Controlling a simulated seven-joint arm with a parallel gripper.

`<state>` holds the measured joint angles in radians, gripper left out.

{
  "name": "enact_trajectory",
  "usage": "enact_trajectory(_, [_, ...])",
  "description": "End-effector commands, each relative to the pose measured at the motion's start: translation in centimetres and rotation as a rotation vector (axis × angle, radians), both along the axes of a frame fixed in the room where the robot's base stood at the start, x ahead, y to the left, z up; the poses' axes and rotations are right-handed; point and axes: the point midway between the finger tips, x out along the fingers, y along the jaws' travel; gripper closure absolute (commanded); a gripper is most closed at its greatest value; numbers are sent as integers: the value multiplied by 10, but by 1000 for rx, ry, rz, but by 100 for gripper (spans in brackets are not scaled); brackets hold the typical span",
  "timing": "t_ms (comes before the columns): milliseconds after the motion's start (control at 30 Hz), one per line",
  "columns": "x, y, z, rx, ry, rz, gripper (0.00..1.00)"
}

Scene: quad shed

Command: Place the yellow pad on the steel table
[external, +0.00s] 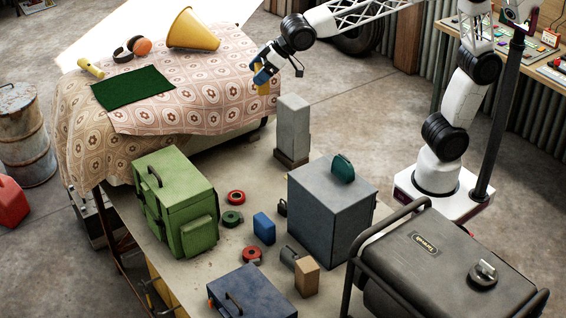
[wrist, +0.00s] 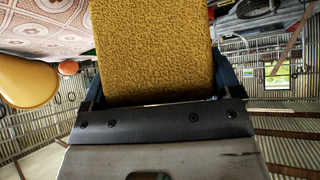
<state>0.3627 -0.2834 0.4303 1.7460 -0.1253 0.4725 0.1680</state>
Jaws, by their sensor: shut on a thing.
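My gripper (external: 263,75) is shut on the yellow pad (external: 263,89) and holds it in the air near the right edge of the cloth-covered surface. The pad fills the upper middle of the wrist view (wrist: 153,50), with a rough, speckled face. What I take for the steel table (external: 258,177) is the greyish-beige top in the middle of the external view, below and in front of my gripper. Several boxes and tools stand on it. The pad is apart from the table.
On the table stand a green case (external: 178,203), a grey box (external: 330,208), a tall grey block (external: 293,128), a blue block (external: 264,228) and red rings. The patterned cloth (external: 205,93) carries a dark green mat (external: 134,88) and a yellow cone (external: 193,30). Bare tabletop shows between the items.

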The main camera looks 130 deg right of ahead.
Motion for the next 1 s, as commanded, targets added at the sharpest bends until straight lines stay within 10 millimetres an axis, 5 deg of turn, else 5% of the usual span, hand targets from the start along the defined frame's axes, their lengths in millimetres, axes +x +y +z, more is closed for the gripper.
enact_trajectory(467, [14,120,-1,0,-1,151,41])
enact_trajectory(1000, [6,249,-3,-1,-2,318,41])
